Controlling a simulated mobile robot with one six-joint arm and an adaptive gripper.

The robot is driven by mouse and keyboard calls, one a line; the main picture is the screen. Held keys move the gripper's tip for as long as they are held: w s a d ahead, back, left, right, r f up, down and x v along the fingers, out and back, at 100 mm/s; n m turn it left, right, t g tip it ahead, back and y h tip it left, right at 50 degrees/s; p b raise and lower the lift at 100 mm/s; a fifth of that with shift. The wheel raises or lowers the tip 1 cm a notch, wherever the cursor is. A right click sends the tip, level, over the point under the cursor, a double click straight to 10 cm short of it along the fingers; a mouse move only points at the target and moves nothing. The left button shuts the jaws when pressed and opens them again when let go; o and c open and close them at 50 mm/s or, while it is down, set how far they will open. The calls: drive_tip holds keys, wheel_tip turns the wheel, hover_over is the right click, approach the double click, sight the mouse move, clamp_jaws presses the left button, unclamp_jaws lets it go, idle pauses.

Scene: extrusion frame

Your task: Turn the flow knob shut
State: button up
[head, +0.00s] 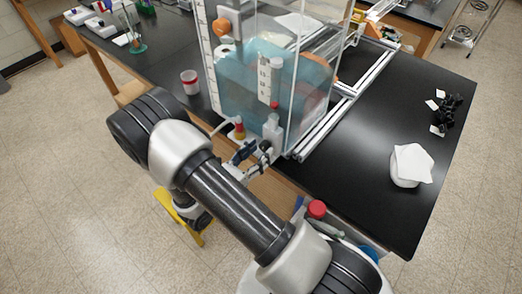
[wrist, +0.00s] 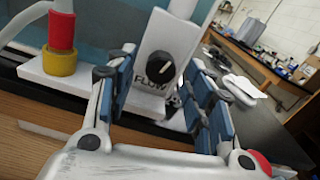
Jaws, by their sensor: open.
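The flow knob (wrist: 160,67) is round and black with a white pointer mark. In the wrist view it sits on a white block above the printed word FLOW. Its pointer leans toward the upper right. My gripper (wrist: 163,88) is open, with one blue-padded finger on each side of the knob; I see no finger touching it. In the head view my gripper (head: 255,152) is at the front of the clear tank (head: 305,100). I cannot make out the knob clearly there.
A red and yellow fitting (wrist: 60,45) with a tube stands left of the knob. A white and red jar (head: 190,82) is on the black bench to the left. A white container (head: 408,165) and small black parts (head: 447,108) lie at the right.

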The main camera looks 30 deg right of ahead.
drive_tip(key=shift+x, duration=0.8)
drive_tip(key=shift+c, duration=0.4)
drive_tip(key=c, duration=1)
